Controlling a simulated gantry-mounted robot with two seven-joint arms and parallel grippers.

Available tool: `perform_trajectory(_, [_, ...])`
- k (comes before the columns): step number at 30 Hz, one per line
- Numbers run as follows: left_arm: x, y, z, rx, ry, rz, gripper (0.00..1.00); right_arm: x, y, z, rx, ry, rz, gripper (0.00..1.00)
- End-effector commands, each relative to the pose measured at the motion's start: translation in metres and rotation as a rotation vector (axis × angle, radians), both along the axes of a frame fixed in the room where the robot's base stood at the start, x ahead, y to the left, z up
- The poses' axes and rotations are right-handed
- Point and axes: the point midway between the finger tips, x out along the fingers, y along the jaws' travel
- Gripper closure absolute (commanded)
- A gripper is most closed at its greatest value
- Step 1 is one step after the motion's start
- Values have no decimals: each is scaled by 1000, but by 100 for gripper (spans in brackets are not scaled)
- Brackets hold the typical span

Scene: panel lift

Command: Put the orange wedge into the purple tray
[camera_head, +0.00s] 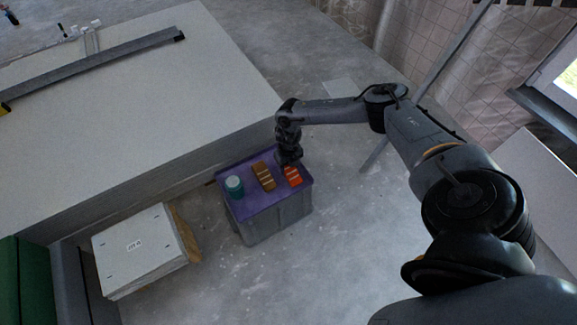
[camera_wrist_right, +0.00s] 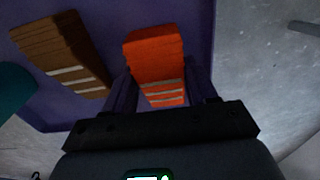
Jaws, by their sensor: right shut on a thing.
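The orange wedge (camera_head: 293,177), with pale stripes, is at the right side of the purple tray (camera_head: 250,203). My right gripper (camera_head: 289,164) is above that side of the tray, pointing down. In the right wrist view the orange wedge (camera_wrist_right: 155,60) lies between the two fingers (camera_wrist_right: 160,88), which are shut on it. The purple tray (camera_wrist_right: 200,30) shows behind it. I cannot tell whether the wedge touches the tray floor. My left gripper is in neither view.
A brown striped wedge (camera_head: 264,176) and a teal cylinder (camera_head: 234,186) are in the tray, left of the orange wedge. The tray tops a grey bin (camera_head: 275,220). A large panel stack (camera_head: 150,110) stands close behind on the left. A pale box (camera_head: 140,250) is lower left.

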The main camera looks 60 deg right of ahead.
Motion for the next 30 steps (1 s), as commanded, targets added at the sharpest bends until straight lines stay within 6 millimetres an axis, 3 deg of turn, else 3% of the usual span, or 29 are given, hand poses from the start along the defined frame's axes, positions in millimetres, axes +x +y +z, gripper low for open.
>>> perform_trajectory(3, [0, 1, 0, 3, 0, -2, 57, 0, 0, -3, 1, 1, 0, 75])
perform_trajectory(4, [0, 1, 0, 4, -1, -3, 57, 0, 0, -3, 1, 1, 0, 38])
perform_trajectory(8, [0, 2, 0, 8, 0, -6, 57, 0, 0, -3, 1, 1, 0, 19])
perform_trajectory(19, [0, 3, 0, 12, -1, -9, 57, 0, 0, 0, -1, -1, 0, 18])
perform_trajectory(23, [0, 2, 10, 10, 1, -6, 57, 0, 0, 14, 0, 0, 0, 18])
perform_trajectory(30, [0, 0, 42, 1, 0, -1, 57, 0, 0, 55, 1, -1, 1, 18])
